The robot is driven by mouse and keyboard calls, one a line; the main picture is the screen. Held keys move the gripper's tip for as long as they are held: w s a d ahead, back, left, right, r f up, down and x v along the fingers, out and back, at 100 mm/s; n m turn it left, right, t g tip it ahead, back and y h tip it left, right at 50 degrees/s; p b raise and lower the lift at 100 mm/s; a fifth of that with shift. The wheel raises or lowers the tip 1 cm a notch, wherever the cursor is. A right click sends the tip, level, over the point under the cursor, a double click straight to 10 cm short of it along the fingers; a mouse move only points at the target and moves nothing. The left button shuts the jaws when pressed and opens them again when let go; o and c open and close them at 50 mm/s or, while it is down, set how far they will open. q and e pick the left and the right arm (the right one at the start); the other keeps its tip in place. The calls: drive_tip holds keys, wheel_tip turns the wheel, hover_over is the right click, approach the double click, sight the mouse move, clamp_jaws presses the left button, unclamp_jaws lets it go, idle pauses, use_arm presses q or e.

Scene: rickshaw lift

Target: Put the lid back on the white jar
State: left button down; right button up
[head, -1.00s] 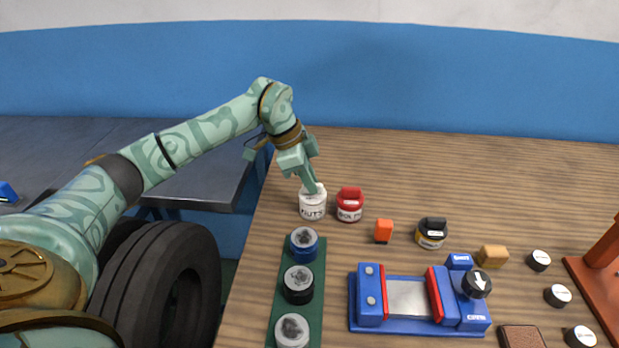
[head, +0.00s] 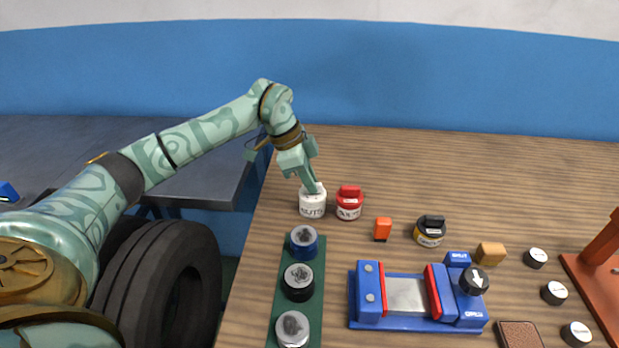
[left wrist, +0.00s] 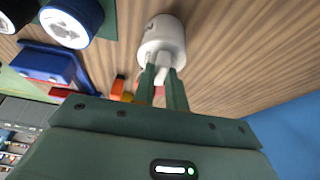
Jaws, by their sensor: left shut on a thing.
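The white jar (head: 312,209) stands upright near the left edge of the wooden table, its dark lettering facing me. My left gripper (head: 318,188) points down at the top of the jar and is shut on the white lid. In the left wrist view the fingers (left wrist: 162,88) grip the lid's white tab (left wrist: 162,68), with the round white shape of the lid and jar (left wrist: 163,36) just beyond. The lid is at the jar's mouth; I cannot tell whether it is fully seated. My right gripper is out of view.
A red-lidded jar (head: 349,206) stands close to the right of the white jar. A green strip (head: 282,291) with several round jars lies in front. A blue vise-like fixture (head: 369,295), an orange block (head: 382,229) and a dark-lidded jar (head: 430,232) are further right. The table behind is clear.

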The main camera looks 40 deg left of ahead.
use_arm(q)
drive_tip(key=shift+p, duration=0.4)
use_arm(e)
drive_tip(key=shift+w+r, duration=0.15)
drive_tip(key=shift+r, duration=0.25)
use_arm(q)
drive_tip(key=c, duration=0.9)
unclamp_jaws()
drive_tip(key=shift+o, duration=0.2)
wheel_tip(320, 180, up, 7)
drive_tip(key=p, duration=0.6)
drive_tip(key=shift+r+p, duration=0.1)
drive_tip(key=shift+p, duration=0.2)
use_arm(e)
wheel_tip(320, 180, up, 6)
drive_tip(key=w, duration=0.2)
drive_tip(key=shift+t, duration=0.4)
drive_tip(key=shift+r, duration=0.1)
use_arm(q)
clamp_jaws()
